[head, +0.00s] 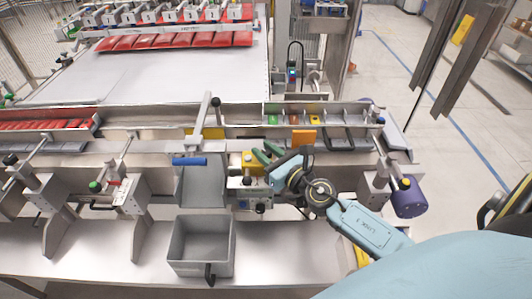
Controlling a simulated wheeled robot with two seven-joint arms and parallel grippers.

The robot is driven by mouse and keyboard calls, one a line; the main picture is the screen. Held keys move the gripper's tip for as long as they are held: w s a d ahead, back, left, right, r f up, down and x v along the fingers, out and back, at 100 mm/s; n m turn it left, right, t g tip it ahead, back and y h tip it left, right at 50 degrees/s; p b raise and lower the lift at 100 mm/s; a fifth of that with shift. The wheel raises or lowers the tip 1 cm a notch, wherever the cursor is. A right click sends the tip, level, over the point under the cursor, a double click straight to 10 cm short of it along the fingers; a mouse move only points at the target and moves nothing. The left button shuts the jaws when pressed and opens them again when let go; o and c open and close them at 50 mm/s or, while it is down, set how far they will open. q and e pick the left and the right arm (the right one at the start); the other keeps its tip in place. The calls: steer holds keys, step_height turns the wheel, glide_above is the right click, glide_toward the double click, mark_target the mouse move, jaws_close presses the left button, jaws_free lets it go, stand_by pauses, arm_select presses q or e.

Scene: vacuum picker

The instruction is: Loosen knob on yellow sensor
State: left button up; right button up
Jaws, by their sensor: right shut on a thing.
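The yellow sensor (249,158) is a small yellow block on a metal bracket, near the middle of the head view. My right gripper (263,155) reaches in from the right, with its dark green fingers at the sensor's right side. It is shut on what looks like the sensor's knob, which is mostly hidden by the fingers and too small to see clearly. My left gripper is not in view.
A grey bin (203,246) hangs at the front, left of my right arm. A blue handle (190,161) stands left of the sensor. A purple cylinder (409,197) is at the right end of the machine. Red packs (175,41) lie on the conveyor behind.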

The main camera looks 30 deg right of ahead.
steer(key=o, duration=0.9)
steer(key=shift+o, duration=0.2)
steer(key=s+d+b, duration=0.2)
steer(key=s+b, duration=0.3)
steer(key=s, duration=0.8)
steer(key=shift+s, duration=0.15)
